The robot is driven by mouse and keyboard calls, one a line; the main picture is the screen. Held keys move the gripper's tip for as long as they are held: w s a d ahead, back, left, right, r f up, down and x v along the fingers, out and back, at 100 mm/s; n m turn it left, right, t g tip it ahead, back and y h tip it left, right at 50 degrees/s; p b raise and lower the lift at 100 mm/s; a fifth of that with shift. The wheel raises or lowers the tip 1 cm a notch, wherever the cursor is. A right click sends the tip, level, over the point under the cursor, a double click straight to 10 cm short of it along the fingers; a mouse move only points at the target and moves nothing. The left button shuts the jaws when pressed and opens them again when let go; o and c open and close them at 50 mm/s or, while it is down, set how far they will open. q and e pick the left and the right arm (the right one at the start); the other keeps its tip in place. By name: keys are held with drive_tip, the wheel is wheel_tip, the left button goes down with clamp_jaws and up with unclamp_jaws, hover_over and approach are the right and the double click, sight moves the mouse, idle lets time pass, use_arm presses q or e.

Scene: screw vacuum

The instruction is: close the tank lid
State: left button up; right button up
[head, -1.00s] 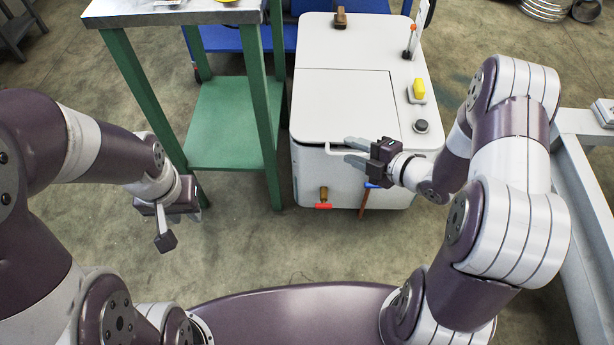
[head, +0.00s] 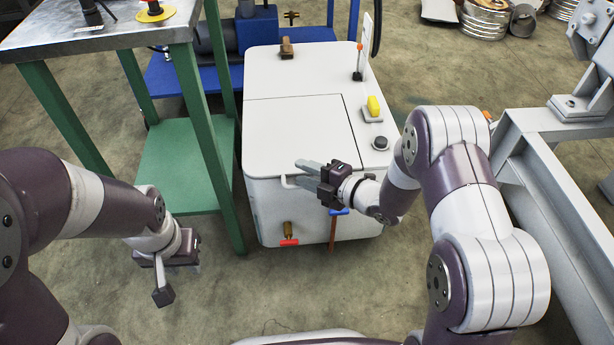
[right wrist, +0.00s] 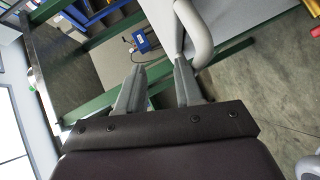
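The white tank (head: 268,215) stands ahead of me in the head view. Its lid (head: 300,125) lies flat in the top, with a thin dark seam along its back and right edges. A white handle (head: 287,183) is at the lid's front edge; it also shows in the right wrist view (right wrist: 203,45). My right gripper (head: 298,173) is at the tank's front, its fingers by the handle. In the right wrist view its fingers (right wrist: 157,85) are apart, the handle close to the right one; contact is unclear. My left gripper (head: 180,282) hangs open and empty, away from the tank.
A green-legged metal table (head: 110,35) stands left of the tank. A yellow switch (head: 374,106) and a black knob (head: 380,143) sit on the tank's right side. A red-handled valve (head: 289,242) is low on its front. A grey metal frame (head: 545,190) is at the right.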

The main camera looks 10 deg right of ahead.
clamp_jaws()
drive_tip(key=c, duration=0.7)
unclamp_jaws()
idle(0.3)
drive_tip(key=o, duration=0.7)
